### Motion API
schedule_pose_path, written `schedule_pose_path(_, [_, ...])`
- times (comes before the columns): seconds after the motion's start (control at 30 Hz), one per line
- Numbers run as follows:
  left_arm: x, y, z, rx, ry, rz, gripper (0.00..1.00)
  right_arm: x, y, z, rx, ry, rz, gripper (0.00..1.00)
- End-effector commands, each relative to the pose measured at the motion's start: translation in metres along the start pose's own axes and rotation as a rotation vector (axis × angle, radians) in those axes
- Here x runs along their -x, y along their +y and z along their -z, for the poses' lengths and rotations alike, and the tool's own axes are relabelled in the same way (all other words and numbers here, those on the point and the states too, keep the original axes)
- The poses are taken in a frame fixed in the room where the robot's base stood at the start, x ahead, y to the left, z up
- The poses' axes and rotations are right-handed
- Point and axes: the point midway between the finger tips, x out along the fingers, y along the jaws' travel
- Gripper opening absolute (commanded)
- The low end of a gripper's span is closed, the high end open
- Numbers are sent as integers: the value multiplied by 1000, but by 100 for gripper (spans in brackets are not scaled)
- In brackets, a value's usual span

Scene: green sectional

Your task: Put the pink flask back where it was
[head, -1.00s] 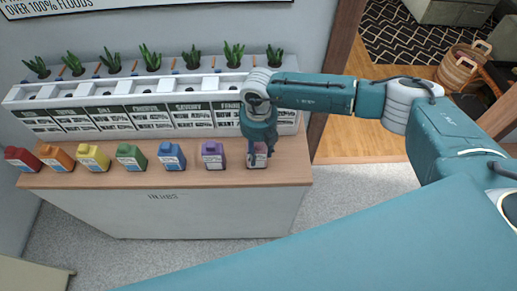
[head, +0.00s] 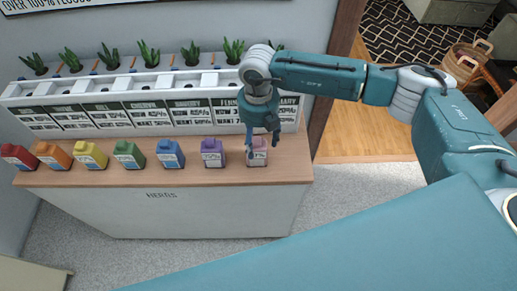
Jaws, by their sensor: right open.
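The pink flask (head: 258,155) stands upright on the wooden counter top (head: 230,174), at the right end of a row of coloured flasks. It has a pale label on its front. My right gripper (head: 262,143) points down just above the flask, with its fingers parted near the flask's top. The fingers hide part of the flask's upper end. I cannot tell whether a finger touches it. My left gripper does not show.
The purple flask (head: 212,153) stands just left of the pink one, then the blue flask (head: 170,154) and several more. Behind them is a white planter rack (head: 150,85) with signs and plants. A wooden post (head: 335,75) rises at right.

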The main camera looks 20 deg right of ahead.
Motion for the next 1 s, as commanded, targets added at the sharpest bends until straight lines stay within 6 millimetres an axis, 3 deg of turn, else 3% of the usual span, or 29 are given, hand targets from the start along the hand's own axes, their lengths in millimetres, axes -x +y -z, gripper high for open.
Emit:
schedule_pose_path(0.03, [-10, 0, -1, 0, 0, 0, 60, 8, 0, -2, 1, -6, -2, 60])
schedule_pose_path(0.2, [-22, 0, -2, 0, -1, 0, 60, 44, 1, -1, 2, -5, -2, 60])
schedule_pose_path(0.4, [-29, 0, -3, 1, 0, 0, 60, 69, 0, 0, 0, -1, 0, 60])
schedule_pose_path(1.0, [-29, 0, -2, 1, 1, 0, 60, 76, 0, 0, 1, 0, 0, 60])
